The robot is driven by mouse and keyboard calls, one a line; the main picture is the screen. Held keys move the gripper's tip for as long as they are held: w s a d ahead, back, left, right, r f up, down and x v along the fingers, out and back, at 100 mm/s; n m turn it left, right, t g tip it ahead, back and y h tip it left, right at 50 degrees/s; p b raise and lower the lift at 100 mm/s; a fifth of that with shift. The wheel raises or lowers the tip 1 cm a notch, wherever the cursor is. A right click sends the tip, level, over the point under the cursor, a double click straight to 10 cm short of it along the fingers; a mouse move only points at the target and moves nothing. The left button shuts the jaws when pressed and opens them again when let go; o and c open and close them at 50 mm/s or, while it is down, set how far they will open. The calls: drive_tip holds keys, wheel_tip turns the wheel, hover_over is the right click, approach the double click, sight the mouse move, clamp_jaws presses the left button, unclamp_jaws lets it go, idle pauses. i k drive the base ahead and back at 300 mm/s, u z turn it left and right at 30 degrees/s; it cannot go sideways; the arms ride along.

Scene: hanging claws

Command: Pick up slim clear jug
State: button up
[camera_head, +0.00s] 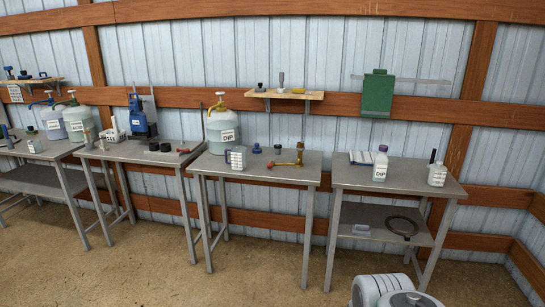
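I cannot tell for sure which thing is the slim clear jug. A slim pale bottle (380,167) with a purple-grey cap and a white label stands upright on the right table. A large translucent jug (222,132) with a yellow pump top and a "DIP" label stands at the back left of the middle-right table. Two more large translucent jugs with pump tops stand at the far left, one greenish (78,122) and one bluish (53,124). My gripper is not in view; only a white and grey part of my own body shows at the bottom edge.
The right table (412,177) also bears a notebook (361,157) and a small labelled container (437,175). Its lower shelf holds a dark ring (402,226). The floor (170,270) in front is clear.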

sight(238, 162)
drive_tip(key=u, duration=0.05)
drive_tip(key=i, duration=1.75)
drive_tip(key=u, duration=1.2)
drive_tip(key=i, duration=1.15)
drive_tip(key=u, duration=0.85)
drive_tip(key=i, duration=0.2)
drive_tip(key=u, duration=0.2)
